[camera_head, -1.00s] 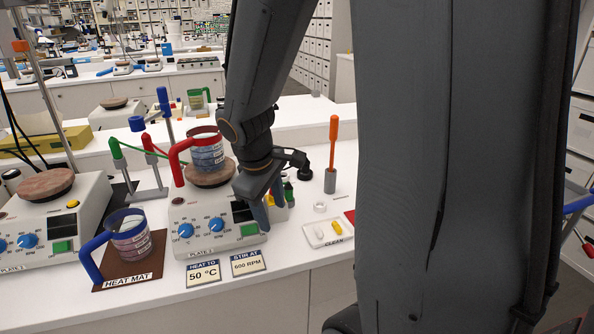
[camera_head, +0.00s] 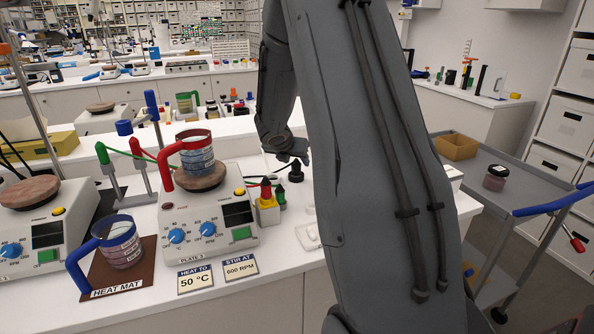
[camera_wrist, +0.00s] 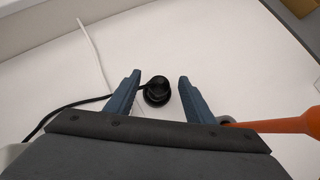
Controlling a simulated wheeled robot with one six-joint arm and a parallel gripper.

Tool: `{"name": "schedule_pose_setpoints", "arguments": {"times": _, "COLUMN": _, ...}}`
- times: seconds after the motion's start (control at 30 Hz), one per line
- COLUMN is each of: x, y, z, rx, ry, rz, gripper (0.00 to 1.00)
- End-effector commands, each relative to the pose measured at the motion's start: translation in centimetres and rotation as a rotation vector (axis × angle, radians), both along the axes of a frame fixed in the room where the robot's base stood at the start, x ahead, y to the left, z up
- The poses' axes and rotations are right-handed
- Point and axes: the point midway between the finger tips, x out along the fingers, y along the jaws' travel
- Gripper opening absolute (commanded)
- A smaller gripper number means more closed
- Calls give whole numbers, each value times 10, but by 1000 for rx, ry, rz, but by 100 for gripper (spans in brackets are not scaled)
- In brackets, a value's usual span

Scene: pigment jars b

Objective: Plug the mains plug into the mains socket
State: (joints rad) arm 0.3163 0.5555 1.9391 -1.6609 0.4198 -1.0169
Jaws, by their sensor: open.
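The mains plug appears to be the black round piece (camera_wrist: 156,95) standing on the white bench in the wrist view, with a black cable running off to the left. It also shows in the head view (camera_head: 296,173), beside the bottles. My gripper (camera_wrist: 159,77) is open, its two blue fingers on either side of the black plug with gaps on both sides. I cannot tell its height above the bench. In the head view my arm ends just above and behind the plug. I cannot make out the mains socket in either view.
An orange-handled tool (camera_wrist: 280,126) lies close to the right finger in the wrist view. A hot plate (camera_head: 205,235) with a red-handled mug (camera_head: 196,152) stands left of the plug. A grey cart (camera_head: 490,220) is at right.

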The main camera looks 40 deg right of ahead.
Motion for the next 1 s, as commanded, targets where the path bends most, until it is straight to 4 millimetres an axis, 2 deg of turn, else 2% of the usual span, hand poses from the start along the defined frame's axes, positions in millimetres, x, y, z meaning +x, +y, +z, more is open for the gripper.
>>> {"name": "schedule_pose_setpoints", "arguments": {"times": 0.5, "x": 19, "y": -28, "z": -40, "rx": 3, "ry": 0, "rz": -2, "gripper": 49}}
{"name": "schedule_pose_setpoints", "arguments": {"times": 0.83, "x": 22, "y": -30, "z": -44, "rx": 2, "ry": -2, "rz": -3, "gripper": 49}}
{"name": "schedule_pose_setpoints", "arguments": {"times": 1.0, "x": 22, "y": -30, "z": -43, "rx": 2, "ry": -2, "rz": -3, "gripper": 20}}
